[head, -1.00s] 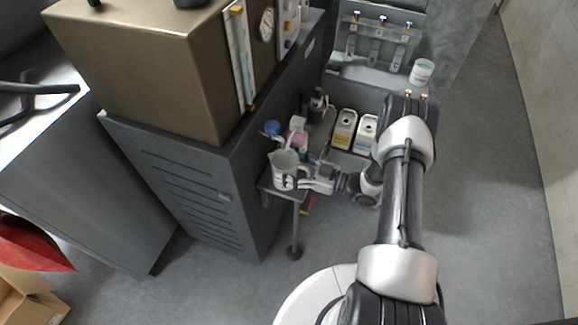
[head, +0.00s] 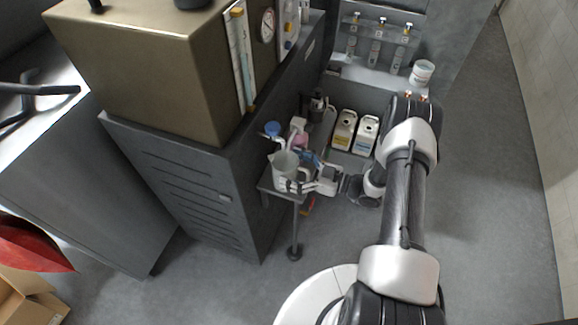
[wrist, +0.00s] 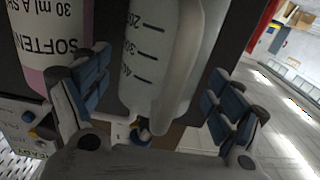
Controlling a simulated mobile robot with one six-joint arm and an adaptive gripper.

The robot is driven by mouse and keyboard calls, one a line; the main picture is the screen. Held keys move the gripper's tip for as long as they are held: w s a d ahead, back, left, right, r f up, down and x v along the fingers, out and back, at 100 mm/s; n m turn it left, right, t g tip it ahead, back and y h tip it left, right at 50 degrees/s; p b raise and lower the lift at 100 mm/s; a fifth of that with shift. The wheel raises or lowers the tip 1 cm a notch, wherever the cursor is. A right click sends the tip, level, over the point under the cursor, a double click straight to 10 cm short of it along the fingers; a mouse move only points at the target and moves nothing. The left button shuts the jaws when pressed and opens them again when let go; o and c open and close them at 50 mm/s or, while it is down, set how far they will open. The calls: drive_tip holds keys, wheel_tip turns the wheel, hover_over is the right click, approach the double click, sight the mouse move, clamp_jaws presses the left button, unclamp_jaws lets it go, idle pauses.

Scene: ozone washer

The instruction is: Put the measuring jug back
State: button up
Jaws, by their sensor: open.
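The measuring jug (head: 285,168) is whitish and translucent with dark graduation marks. In the head view it stands upright at the front of a small grey side table (head: 270,187). In the wrist view the jug (wrist: 150,60) is between the two fingers, with its pale handle towards me. My gripper (head: 305,184) is at the jug's right side, low down near the handle. In the wrist view my gripper (wrist: 155,85) is open, its blue-padded fingers spread apart with gaps on either side of the jug. The jug's base is partly hidden.
A pink bottle labelled SOFTEN (wrist: 48,45) stands close beside the left finger. A blue-topped container (head: 272,129) is behind the jug. The dark cabinet (head: 240,190) borders the table on the left. Two white canisters (head: 355,133) stand behind; the floor to the right is clear.

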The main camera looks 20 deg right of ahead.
drive_tip(key=p+v, duration=0.1)
drive_tip(key=v, duration=1)
drive_tip(key=w+d+r+m+h, duration=0.1)
drive_tip(key=w+d+r+h, duration=0.2)
drive_tip(key=w+r+h, duration=0.3)
drive_tip(key=w+d+r+h, duration=0.3)
drive_tip(key=w+r, duration=0.3)
drive_tip(key=w, duration=0.3)
wheel_tip(320, 180, up, 16)
drive_tip(key=s+d+m+h, duration=0.1)
drive_tip(key=s+m+h, duration=0.1)
drive_tip(key=m+h, duration=0.35)
drive_tip(key=s+a+r+m+g+h, duration=0.2)
drive_tip(key=s+a+r+h, duration=0.2)
drive_tip(key=s+r, duration=0.5)
drive_tip(key=s+a+f+m+g+y, duration=0.1)
drive_tip(key=s+a, duration=0.5)
drive_tip(key=s, duration=0.6)
drive_tip(key=s+a+f+m+g+y, duration=0.1)
drive_tip(key=s+a+f+g+y, duration=0.1)
drive_tip(key=s+a, duration=0.5)
drive_tip(key=s+g+y, duration=0.1)
drive_tip(key=s, duration=0.5)
drive_tip(key=shift+f, duration=0.2)
